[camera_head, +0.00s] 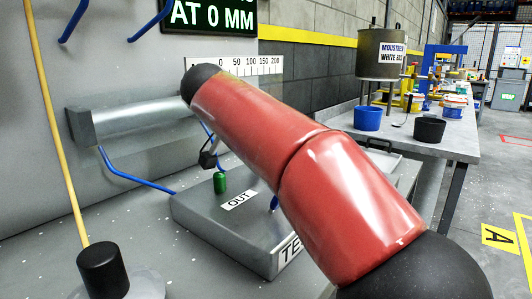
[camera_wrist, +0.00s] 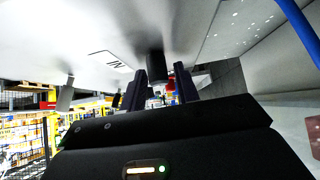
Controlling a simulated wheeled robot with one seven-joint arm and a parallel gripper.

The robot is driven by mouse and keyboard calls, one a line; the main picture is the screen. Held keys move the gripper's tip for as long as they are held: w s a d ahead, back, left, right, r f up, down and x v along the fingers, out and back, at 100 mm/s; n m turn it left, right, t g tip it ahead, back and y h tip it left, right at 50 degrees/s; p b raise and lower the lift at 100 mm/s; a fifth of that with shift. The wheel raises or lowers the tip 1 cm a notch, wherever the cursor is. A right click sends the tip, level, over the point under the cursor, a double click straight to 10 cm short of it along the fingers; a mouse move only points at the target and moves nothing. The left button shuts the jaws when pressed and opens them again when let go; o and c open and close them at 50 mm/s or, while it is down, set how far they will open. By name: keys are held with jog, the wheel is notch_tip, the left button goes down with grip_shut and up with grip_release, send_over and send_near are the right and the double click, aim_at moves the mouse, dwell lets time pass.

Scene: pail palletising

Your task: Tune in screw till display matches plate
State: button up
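In the wrist view two dark fingers of my gripper (camera_wrist: 159,88) stand apart, with a dark round knob or screw (camera_wrist: 156,66) between them. It sticks out of a pale surface beside an "IN" label (camera_wrist: 108,61). Gaps show on both sides; I cannot tell whether the fingers touch it. In the head view a grey box (camera_head: 200,215) carries an "OUT" label (camera_head: 238,200) and a green cylinder (camera_head: 220,182). A dark sign (camera_head: 212,15) reads "AT 0 MM", cut off at the top. No display reading is visible. My red arm hides part of the box and the gripper.
A scale strip (camera_head: 250,66) marked 0 to 200 is on the wall panel. A black knob (camera_head: 103,268) stands front left by a yellow rod (camera_head: 55,120). A bench (camera_head: 455,146) with a blue bucket (camera_head: 367,118) and black bucket (camera_head: 429,129) stands right.

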jog(key=shift+o, duration=0.8)
jog(key=p+v, duration=0.1)
jog(key=v, duration=0.6)
jog(key=shift+s+a+r, duration=0.1)
jog(key=shift+a+r, duration=0.05)
jog(key=shift+r, duration=0.1)
jog(key=shift+s, duration=0.1)
